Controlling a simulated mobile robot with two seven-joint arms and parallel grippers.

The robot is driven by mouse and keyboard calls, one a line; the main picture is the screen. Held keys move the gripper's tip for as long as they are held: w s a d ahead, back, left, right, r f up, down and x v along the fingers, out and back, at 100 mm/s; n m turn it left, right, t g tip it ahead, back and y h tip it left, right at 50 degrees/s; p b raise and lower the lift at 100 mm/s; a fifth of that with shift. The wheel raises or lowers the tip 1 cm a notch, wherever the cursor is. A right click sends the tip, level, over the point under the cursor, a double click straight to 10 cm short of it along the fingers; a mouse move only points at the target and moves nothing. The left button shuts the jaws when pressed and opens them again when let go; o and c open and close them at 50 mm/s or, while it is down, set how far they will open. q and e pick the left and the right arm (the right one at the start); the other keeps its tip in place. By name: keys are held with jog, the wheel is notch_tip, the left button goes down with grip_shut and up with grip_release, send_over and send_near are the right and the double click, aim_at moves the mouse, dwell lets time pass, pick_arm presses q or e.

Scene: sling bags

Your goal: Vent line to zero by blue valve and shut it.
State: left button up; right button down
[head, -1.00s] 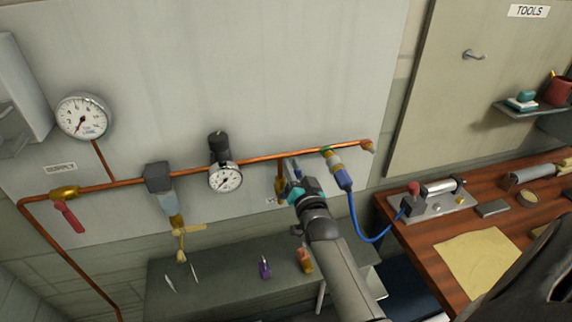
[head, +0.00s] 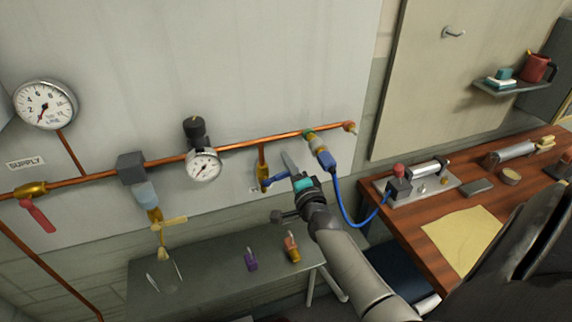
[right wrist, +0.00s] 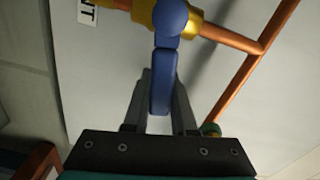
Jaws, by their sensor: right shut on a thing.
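The blue valve (head: 264,184) has a brass body on a short copper branch below the main pipe. In the right wrist view its blue lever (right wrist: 163,85) lies across the brass body (right wrist: 195,24) and the vent pipe. My right gripper (head: 291,164) is at the valve, its fingers on either side of the lever, shut on it. The large line gauge (head: 45,104) has its red needle at the lower left, near the low end of the scale. The small gauge (head: 204,165) has its needle toward the lower left. My left gripper is out of view.
A red-handled supply valve (head: 38,215) is on the pipe at left. A blue hose (head: 346,207) hangs right of my gripper and runs to a cylinder unit on the wooden bench (head: 405,245). A grey table (head: 205,270) with small items stands below.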

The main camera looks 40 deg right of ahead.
jog(key=shift+d+f+m+b, duration=0.1)
jog(key=shift+f+m+b, duration=0.5)
jog(key=shift+m, duration=0.5)
jog(key=shift+f, duration=0.1)
jog(key=c, duration=0.7)
grip_release()
jog(key=v, duration=1.5)
jog(key=shift+s, duration=0.1)
